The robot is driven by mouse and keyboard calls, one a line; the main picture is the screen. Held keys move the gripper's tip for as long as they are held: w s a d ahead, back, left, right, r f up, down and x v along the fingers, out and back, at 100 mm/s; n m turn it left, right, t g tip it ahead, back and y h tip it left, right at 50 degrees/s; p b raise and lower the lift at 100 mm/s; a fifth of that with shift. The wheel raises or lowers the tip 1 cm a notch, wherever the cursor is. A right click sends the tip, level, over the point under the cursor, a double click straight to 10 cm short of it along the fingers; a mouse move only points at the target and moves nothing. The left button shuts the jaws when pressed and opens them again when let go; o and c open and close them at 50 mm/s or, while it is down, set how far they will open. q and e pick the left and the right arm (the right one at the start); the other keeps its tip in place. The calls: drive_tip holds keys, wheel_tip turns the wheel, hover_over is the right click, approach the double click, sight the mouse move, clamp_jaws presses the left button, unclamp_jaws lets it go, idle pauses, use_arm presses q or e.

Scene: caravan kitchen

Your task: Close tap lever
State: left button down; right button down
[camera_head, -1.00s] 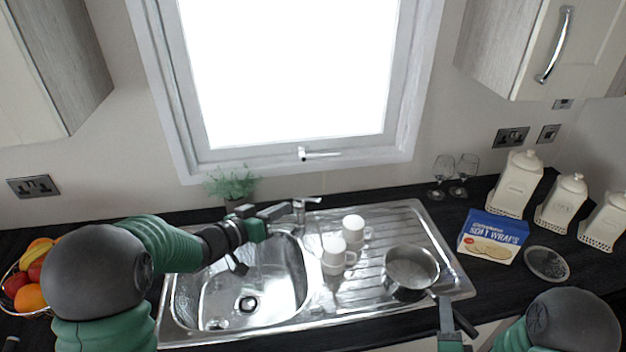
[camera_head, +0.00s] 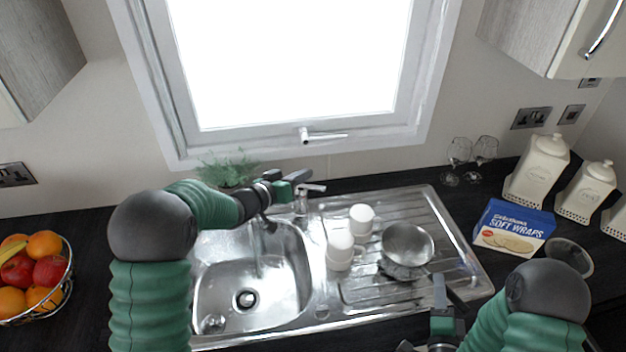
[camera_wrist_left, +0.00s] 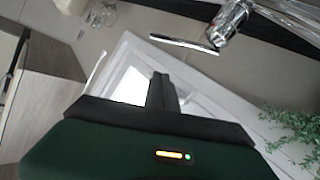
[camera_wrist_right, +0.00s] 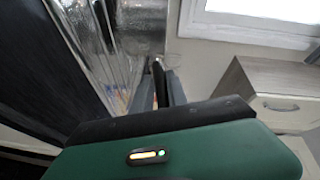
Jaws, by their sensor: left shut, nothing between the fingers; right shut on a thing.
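The chrome tap (camera_head: 302,202) stands behind the sink bowl, with its lever (camera_head: 314,187) sticking out to the right. A faint pale streak that looks like running water falls into the bowl. My left gripper (camera_head: 298,176) is shut and empty, just behind and left of the lever; I cannot tell whether they touch. The left wrist view shows the tap (camera_wrist_left: 232,20), its lever (camera_wrist_left: 183,43) and the shut fingertips (camera_wrist_left: 160,78) apart in the picture. My right gripper (camera_head: 440,284) is shut on the dark handle of the saucepan (camera_head: 408,243), which appears raised above the drainer.
White cups (camera_head: 340,248) stand on the steel drainer (camera_head: 440,215) between bowl and saucepan. Wine glasses (camera_head: 470,158), a Soft Wraps box (camera_head: 513,230) and canisters (camera_head: 538,168) are right. A fruit bowl (camera_head: 35,285) is left.

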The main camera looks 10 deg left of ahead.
sight(310, 187)
drive_tip(key=shift+s+a+r, duration=0.15)
drive_tip(key=shift+a+r, duration=0.05)
drive_tip(key=shift+r, duration=0.25)
drive_tip(key=shift+d, duration=0.15)
drive_tip(key=shift+d+f, duration=0.15)
drive_tip(key=shift+d, duration=0.25)
drive_tip(key=shift+a, duration=0.2)
drive_tip(key=shift+a+f+b, duration=0.2)
drive_tip(key=shift+f+b, duration=0.15)
drive_tip(key=shift+f, duration=0.1)
use_arm(q)
drive_tip(key=d+f, duration=0.3)
drive_tip(key=f, duration=0.3)
drive_tip(key=shift+s+d, duration=0.25)
drive_tip(key=shift+s, duration=0.1)
drive_tip(key=shift+d+f, duration=0.1)
use_arm(e)
drive_tip(key=shift+d, duration=0.1)
